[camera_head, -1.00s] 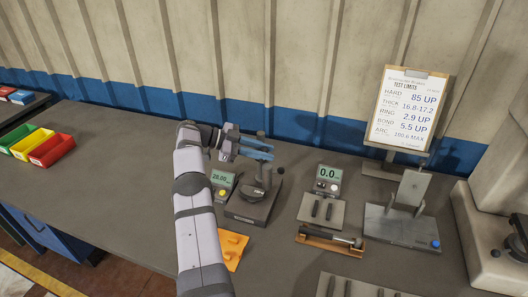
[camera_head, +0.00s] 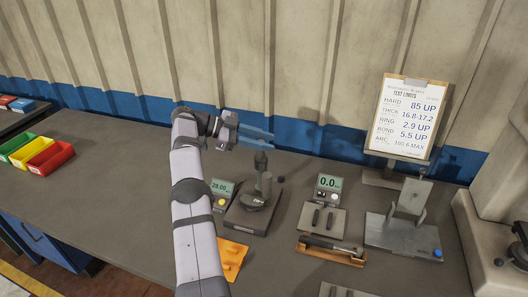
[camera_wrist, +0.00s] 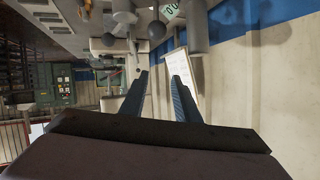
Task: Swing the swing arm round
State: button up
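A bench gauge stand (camera_head: 245,219) with a dark base, a round plate and an upright post (camera_head: 266,185) stands on the bench. A dark pointed part (camera_head: 260,161) shows at its top, and a dark ball knob (camera_head: 281,179) shows to its right. I cannot tell for certain which piece is the swing arm. My gripper (camera_head: 271,136) is above and behind the stand, its blue fingers pointing right, apart from it. In the wrist view the fingers (camera_wrist: 160,65) are spread with nothing between them. Ball knobs (camera_wrist: 156,30) show beyond the fingertips there.
A readout (camera_head: 222,188) stands left of the stand, and an orange block (camera_head: 232,258) in front. To the right are another readout (camera_head: 328,184), a tool in a wooden tray (camera_head: 330,252), a grey fixture (camera_head: 405,230) and a limits clipboard (camera_head: 410,115).

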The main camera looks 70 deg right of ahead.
jog(key=shift+r+p, duration=0.75)
jog(key=shift+r, duration=0.5)
